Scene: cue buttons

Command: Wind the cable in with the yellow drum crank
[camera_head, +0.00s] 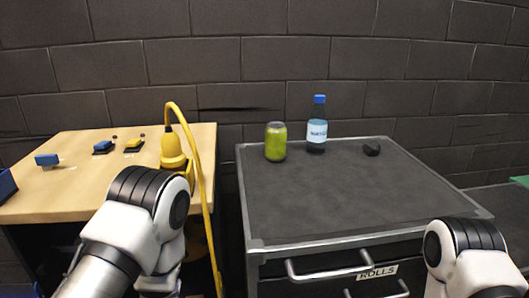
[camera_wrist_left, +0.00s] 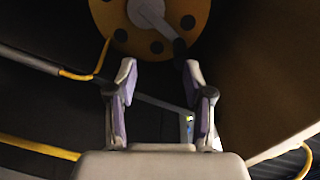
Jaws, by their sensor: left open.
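The yellow drum (camera_wrist_left: 115,30) fills the top of the left wrist view, with dark round holes and a light grey crank arm (camera_wrist_left: 150,12) across its hub. A dark crank handle (camera_wrist_left: 181,47) sits at the arm's lower right end. My left gripper (camera_wrist_left: 159,70) is open and empty below the drum, its fingers pointing toward it; the handle lies just beyond the right fingertip. In the head view the yellow cable (camera_head: 207,205) loops over a yellow plug-like body (camera_head: 173,152) and runs down beside the wooden table. My left arm hides most of the drum there. My right gripper is out of view.
The wooden table (camera_head: 60,198) holds blue and yellow buttons (camera_head: 134,145). A grey drawer cabinet (camera_head: 330,210) at right carries a green can (camera_head: 275,142), a blue-capped bottle (camera_head: 317,130) and a small black object (camera_head: 371,149). A narrow gap separates table and cabinet.

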